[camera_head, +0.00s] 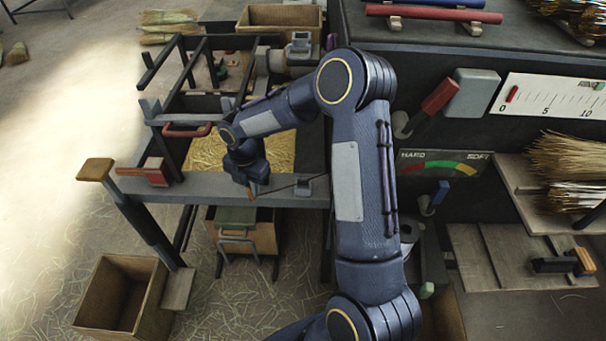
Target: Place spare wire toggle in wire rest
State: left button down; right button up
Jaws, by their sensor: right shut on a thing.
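My right arm comes up from the bottom and bends over to the left. Its gripper (254,187) points down at the front grey beam (210,187) and is shut on a small, thin brownish piece, probably the wire toggle (251,192). The fingers hide most of this piece. A thin dark wire (275,189) runs from the gripper to the right, toward a small grey notched block (304,186) on the beam, which may be the wire rest. I cannot tell whether the toggle touches the beam. My left gripper is not in view.
A red block (155,171) sits on the beam's left part, near a post with a tan pad (96,169). A straw-filled tray (205,153) lies behind the beam. An open wooden box (117,296) stands on the floor. The dark machine with a dial (440,164) stands at right.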

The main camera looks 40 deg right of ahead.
jog(key=s+d, duration=0.1)
jog(key=d, duration=0.3)
jog(key=s+d+p, duration=0.1)
jog(key=d, duration=0.4)
jog(key=s+d, duration=0.1)
jog(key=d, duration=0.4)
jog(key=shift+d, duration=0.2)
jog(key=shift+s+d+p, duration=0.15)
jog(key=shift+d+p, duration=0.2)
jog(key=shift+d, duration=0.15)
notch_tip(320, 180, down, 4)
jog(key=b, duration=0.3)
jog(key=shift+r, duration=0.3)
jog(key=shift+a+f, duration=0.1)
jog(key=shift+f, duration=0.1)
jog(key=o, duration=0.8)
jog(key=shift+r, duration=0.1)
